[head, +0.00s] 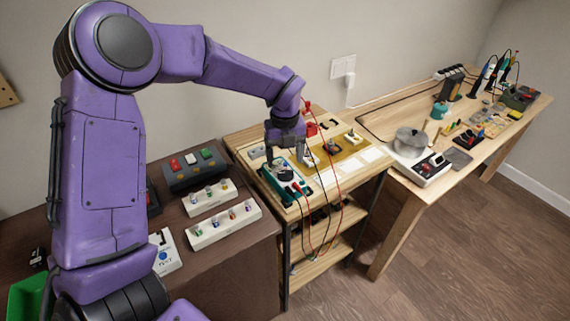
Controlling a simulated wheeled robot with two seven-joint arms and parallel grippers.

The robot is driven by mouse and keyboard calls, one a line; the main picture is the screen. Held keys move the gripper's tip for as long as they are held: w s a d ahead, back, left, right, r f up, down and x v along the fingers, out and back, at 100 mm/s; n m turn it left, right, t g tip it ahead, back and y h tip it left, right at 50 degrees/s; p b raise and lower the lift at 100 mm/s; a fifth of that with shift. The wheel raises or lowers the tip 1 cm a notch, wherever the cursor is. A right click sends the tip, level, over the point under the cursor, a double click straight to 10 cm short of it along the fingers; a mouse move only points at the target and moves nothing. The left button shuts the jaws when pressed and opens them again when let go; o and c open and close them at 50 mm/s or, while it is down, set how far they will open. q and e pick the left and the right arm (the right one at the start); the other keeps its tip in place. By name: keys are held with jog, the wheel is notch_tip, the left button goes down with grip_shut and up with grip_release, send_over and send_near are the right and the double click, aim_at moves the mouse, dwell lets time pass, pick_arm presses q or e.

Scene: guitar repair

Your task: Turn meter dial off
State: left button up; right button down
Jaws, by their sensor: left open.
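The meter (271,189) is a teal-edged device lying on the small wooden shelf table in the middle of the head view. Its round black dial (283,174) faces up. Red and black leads come off its near end. My left gripper (287,164) points down over the meter, right at or just above the dial. Its fingers are open. I cannot tell whether they touch the dial, as the fingers partly cover it. The dial's pointer setting is too small to read. My right gripper does not show.
A yellow-brown board with parts (352,148) lies right of the meter. Red and black wires hang down the table front. White strips with knobs (224,222) and a button box (192,168) sit on the brown bench at left. A bench with a pot (410,142) stands right.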

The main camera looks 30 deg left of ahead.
aim_at(286, 174)
pick_arm(q)
notch_tip(286, 174, down, 4)
jog(key=shift+w, duration=0.1)
jog(key=c, duration=1.1)
jog(key=shift+o, duration=0.2)
